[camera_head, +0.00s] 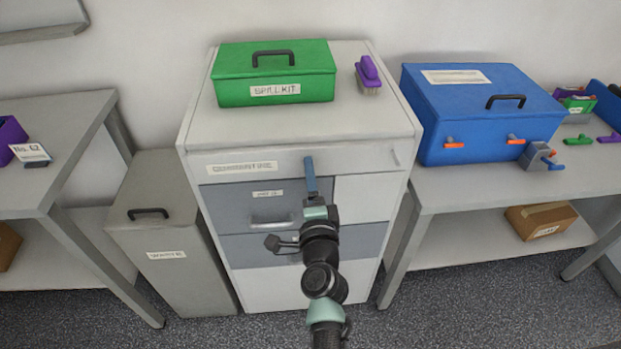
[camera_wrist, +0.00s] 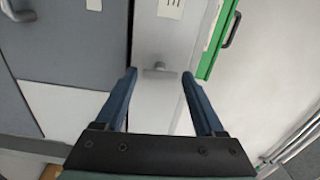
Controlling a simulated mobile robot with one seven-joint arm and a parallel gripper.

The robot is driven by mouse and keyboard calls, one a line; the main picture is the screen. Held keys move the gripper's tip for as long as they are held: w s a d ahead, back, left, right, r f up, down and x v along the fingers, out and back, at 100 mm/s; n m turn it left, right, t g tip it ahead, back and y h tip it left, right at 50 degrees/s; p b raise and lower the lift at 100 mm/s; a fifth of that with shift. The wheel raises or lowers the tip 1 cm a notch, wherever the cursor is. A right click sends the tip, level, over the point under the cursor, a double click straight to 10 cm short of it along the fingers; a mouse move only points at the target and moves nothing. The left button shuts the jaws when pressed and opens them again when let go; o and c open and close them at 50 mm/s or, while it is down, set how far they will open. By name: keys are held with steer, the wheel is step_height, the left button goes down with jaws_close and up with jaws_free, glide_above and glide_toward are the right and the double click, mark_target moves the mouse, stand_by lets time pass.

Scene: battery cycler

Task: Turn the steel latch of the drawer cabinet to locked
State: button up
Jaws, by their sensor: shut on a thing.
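The drawer cabinet (camera_head: 290,288) stands in the middle of the head view, with a pale top drawer front and grey-blue drawers below. The steel latch (camera_wrist: 158,70) shows in the wrist view as a small grey T-shaped bar on the pale top drawer front. My gripper (camera_head: 309,160) reaches the top drawer front, and its blue fingers hide the latch in the head view. In the wrist view my gripper (camera_wrist: 159,74) has one finger on each side of the latch and is shut on it, across its bar. The contact points are too small to make out clearly.
A green spill kit box (camera_head: 275,85) and a purple brush (camera_head: 368,72) sit on the cabinet top. A grey waste bin (camera_head: 165,230) stands close at left. A bench at right carries a blue box (camera_head: 470,110). Open floor lies in front.

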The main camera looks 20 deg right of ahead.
steer(key=shift+m, duration=0.5)
steer(key=o, duration=1.4)
steer(key=shift+c, duration=0.2)
steer(key=p+v, duration=0.2)
steer(key=v, duration=1.1)
steer(key=shift+r, duration=0.1)
